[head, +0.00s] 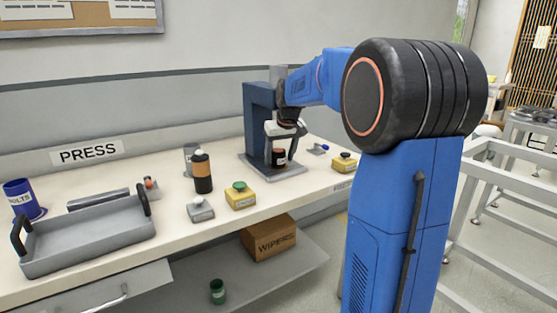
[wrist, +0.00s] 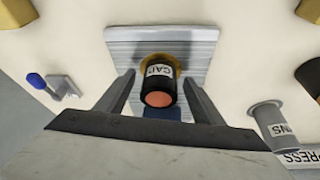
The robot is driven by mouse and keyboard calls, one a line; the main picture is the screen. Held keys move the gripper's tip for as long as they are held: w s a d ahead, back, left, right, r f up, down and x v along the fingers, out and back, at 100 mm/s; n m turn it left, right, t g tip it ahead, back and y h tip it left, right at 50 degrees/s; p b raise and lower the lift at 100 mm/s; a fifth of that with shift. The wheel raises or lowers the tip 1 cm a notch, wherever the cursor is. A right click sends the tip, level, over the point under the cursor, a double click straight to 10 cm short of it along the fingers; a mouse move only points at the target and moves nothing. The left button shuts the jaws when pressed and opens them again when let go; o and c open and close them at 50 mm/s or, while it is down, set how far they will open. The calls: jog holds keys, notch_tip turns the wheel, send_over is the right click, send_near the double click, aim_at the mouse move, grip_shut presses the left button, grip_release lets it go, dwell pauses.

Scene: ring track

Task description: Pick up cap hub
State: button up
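The cap hub is a dark cylinder with a white label reading "CAP" and an orange end; it shows in the wrist view (wrist: 158,88). In the head view the cap hub (head: 278,158) stands on the press's grey base plate (head: 256,168), in front of the blue press column (head: 258,112). My gripper (wrist: 159,77) is open, with one finger on each side of the hub and a visible gap on both sides. In the head view my gripper (head: 283,133) is just above the hub, partly covering it. The hub's lower end sits in a yellowish ring.
A yellow button box with a green button (head: 240,196) and another yellow box (head: 344,162) flank the press. A black bottle with an orange band (head: 203,173), a blue-handled lever (head: 318,148) and a grey tray (head: 88,240) are also on the bench.

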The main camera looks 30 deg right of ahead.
jog(key=c, duration=1.2)
jog(key=shift+r, duration=0.2)
